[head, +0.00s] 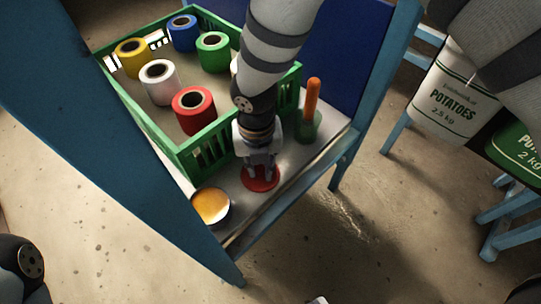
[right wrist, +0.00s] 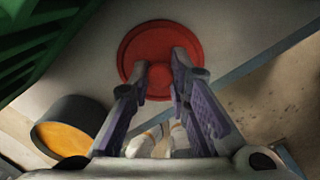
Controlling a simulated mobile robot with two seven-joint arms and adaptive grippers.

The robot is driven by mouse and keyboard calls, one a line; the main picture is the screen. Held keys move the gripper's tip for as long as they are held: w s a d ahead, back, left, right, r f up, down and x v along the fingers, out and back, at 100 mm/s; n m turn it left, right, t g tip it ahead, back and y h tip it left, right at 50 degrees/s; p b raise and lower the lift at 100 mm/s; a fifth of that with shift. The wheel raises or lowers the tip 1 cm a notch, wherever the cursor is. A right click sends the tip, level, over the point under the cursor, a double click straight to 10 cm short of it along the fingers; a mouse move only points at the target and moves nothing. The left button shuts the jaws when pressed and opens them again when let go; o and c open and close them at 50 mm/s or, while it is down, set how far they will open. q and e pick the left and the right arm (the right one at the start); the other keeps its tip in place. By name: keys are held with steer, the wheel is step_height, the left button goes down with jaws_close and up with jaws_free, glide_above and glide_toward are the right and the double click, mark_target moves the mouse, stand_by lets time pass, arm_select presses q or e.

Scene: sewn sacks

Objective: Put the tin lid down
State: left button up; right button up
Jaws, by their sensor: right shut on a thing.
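The tin lid (head: 262,184) is a round red disc with a raised rim and a small red knob. My right gripper (head: 262,165) points down and is shut on that knob; the lid also shows in the right wrist view (right wrist: 140,42), flat beyond the fingers. The lid is level, at or just above the grey shelf (head: 312,150); I cannot tell whether it touches. The open tin (head: 211,206), dark-sided with orange-yellow contents, stands beside it, lower left in the head view, and also shows in the right wrist view (right wrist: 70,135). My left gripper is not in view.
A green crate (head: 190,152) with several coloured thread spools stands behind the lid. An orange-handled tool (head: 313,98) stands in a green holder to the right. Blue frame posts (head: 375,95) flank the shelf. Potato sacks (head: 455,95) are at the far right.

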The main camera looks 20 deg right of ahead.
mark_target(261, 168)
steer(key=shift+o, duration=1.3)
steer(key=shift+f, duration=0.2)
steer(key=o, duration=0.4)
step_height(261, 168, up, 12)
steer(key=p, duration=0.3)
steer(key=shift+r+p, duration=0.25)
steer(key=shift+p, duration=0.1)
steer(key=shift+d, duration=0.15)
